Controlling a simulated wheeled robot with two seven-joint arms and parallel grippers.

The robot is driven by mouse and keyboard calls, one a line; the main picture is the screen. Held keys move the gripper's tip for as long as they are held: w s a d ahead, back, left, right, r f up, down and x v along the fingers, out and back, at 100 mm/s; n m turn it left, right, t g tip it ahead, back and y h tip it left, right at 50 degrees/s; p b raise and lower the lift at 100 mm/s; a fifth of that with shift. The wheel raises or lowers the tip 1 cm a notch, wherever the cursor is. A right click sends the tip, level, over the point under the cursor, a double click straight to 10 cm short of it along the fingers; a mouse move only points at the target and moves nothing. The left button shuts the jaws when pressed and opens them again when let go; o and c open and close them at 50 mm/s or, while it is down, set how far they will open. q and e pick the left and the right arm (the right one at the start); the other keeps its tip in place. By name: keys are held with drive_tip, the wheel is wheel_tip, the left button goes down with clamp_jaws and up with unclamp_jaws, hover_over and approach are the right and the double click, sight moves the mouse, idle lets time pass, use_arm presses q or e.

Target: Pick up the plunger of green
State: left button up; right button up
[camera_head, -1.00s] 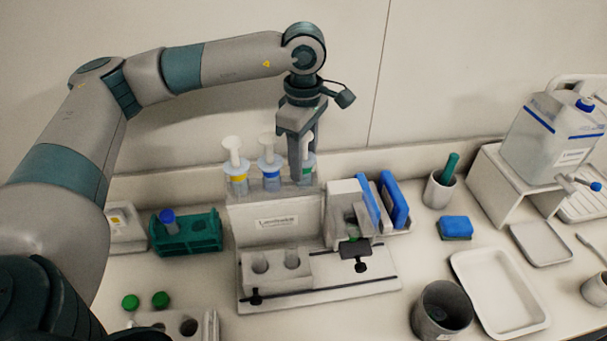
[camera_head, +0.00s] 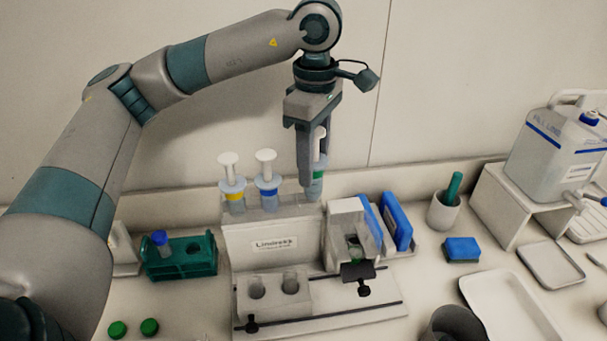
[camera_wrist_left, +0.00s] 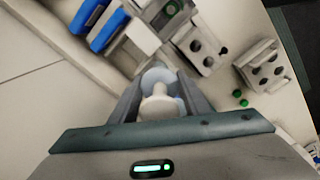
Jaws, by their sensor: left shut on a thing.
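The green-banded plunger (camera_head: 318,174) is a clear syringe-like tube with a white rod and flange. My left gripper (camera_head: 311,180) points down and is shut on it, with a finger covering part of it. It is upright, higher than its neighbours, above the right end of the white rack (camera_head: 275,243); whether its lower end is clear of the rack cannot be told. The left wrist view shows its white top (camera_wrist_left: 160,103) between the fingers. The yellow-banded plunger (camera_head: 232,184) and blue-banded plunger (camera_head: 267,181) stand in the rack. My right gripper is out of view.
A green tube rack (camera_head: 181,261) stands left of the white rack. Blue-and-white blocks (camera_head: 397,222) stand close on its right. A mortar-like cup (camera_head: 443,211), blue sponge (camera_head: 461,250) and white tray (camera_head: 505,310) lie further right. The wall is close behind.

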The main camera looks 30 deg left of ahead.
use_arm(q)
drive_tip(key=s+d+r+b, duration=0.2)
drive_tip(key=s+d+r, duration=0.2)
drive_tip(key=d, duration=0.2)
drive_tip(key=shift+d+r+b, duration=0.3)
drive_tip(key=shift+r, duration=0.05)
